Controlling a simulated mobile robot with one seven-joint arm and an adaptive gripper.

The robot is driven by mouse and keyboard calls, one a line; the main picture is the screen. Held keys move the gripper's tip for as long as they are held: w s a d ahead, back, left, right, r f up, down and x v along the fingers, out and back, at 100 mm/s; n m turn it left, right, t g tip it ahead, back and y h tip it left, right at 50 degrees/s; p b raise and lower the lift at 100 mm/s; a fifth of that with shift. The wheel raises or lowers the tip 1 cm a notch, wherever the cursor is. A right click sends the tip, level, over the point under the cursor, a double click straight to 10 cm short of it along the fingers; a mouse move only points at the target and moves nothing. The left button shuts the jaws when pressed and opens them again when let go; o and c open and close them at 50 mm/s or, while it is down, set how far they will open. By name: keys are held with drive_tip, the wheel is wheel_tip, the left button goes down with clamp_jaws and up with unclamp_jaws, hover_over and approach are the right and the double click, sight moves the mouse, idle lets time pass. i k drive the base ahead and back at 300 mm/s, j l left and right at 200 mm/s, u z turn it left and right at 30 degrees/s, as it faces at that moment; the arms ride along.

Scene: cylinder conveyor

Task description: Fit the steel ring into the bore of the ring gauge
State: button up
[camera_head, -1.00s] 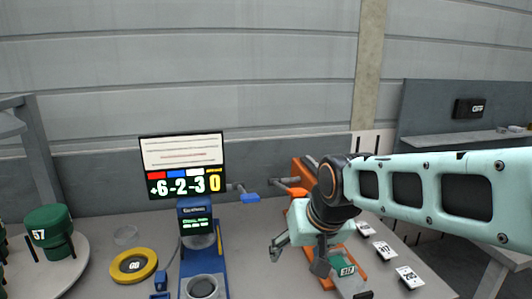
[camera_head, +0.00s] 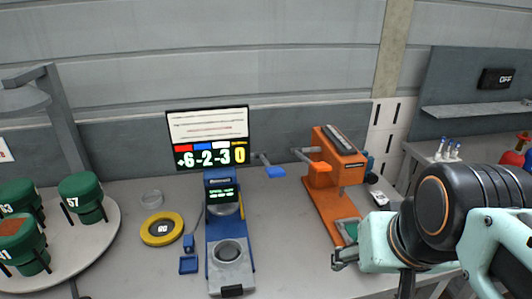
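The yellow ring gauge (camera_head: 179,229) marked GO lies flat on the grey table, left of the blue measuring stand. A small pale grey ring-like piece (camera_head: 151,197), possibly the steel ring, lies just behind it; at this size I cannot be sure. My gripper (camera_head: 372,272) is at the right, by the front of the orange machine, well away from the ring gauge. Its fingers appear spread, one pointing left and a dark one pointing down. I see nothing between them, though the view is partly hidden by the gripper body.
The blue stand (camera_head: 217,270) has a round grey seat and a display board (camera_head: 209,139) behind it. The orange machine (camera_head: 334,175) stands to its right. Green cylinders (camera_head: 82,196) sit on a round grey turntable (camera_head: 105,235) at left.

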sight(161, 229)
drive_tip(key=u, duration=1.4)
drive_tip(key=z, duration=0.35)
drive_tip(key=i+j+z, duration=0.3)
drive_tip(key=k+j+z, duration=0.1)
drive_tip(key=j, duration=0.25)
drive_tip(key=k+u, duration=0.15)
drive_tip(key=k, duration=0.2)
drive_tip(key=i+j+z, duration=0.1)
drive_tip(key=i+z, duration=0.15)
drive_tip(key=i, duration=0.35)
